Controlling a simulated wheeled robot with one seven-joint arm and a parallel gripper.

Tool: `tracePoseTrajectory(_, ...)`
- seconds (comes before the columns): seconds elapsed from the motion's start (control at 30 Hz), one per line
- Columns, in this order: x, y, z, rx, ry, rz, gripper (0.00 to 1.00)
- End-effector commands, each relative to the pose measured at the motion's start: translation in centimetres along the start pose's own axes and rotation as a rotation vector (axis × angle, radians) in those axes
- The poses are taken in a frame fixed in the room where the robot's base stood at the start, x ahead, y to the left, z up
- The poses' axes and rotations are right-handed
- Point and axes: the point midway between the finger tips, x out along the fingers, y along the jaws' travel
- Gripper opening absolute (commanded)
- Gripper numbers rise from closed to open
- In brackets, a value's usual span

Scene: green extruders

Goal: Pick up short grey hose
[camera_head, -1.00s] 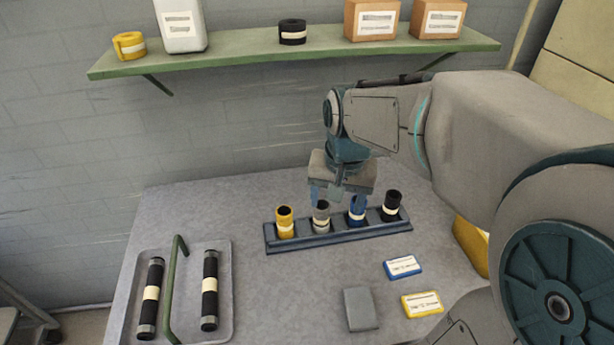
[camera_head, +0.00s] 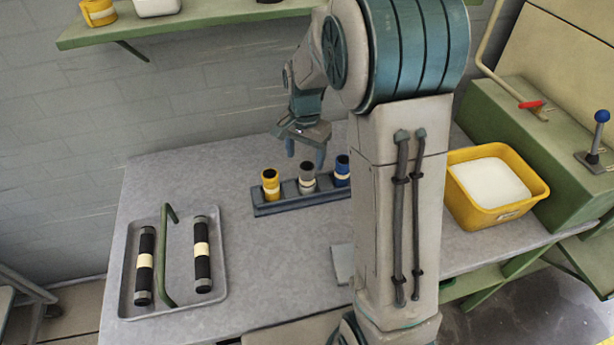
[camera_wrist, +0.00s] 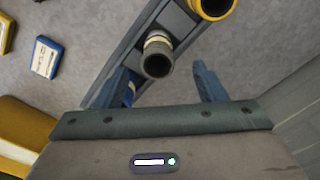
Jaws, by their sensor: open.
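The short grey hose (camera_head: 307,178) stands upright in the dark blue rack (camera_head: 290,205), between a yellow hose (camera_head: 270,185) and a blue hose (camera_head: 342,170). In the wrist view the grey hose (camera_wrist: 157,58) shows its open top end and a cream band, ahead of the gap between my fingers. My gripper (camera_head: 305,155) is open and empty, above and behind the rack near the grey hose. Its fingers also show in the wrist view (camera_wrist: 162,88), spread apart. The left finger partly covers the blue hose there. Contact with the grey hose is not visible.
A grey tray (camera_head: 215,300) with a green handle and two black hoses lies at the left. A yellow bin (camera_head: 470,205) with white contents stands at the right. A green shelf (camera_head: 200,25) is on the wall. My arm hides the rack's right end.

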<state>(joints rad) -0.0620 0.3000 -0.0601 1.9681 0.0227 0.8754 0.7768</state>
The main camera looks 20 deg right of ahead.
Motion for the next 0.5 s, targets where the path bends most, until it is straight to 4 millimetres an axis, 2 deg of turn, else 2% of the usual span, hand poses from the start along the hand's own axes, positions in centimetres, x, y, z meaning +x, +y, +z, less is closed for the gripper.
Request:
tracePoseTrajectory(0.1, 1.7, 0.0, 0.0, 0.0, -0.001, 0.001, 0.65)
tracePoseTrajectory(0.33, 3.2, 0.1, -0.1, 0.0, -0.001, 0.001, 0.65)
tracePoseTrajectory(0.5, 5.4, 0.4, -0.5, 0.0, -0.003, 0.003, 0.65)
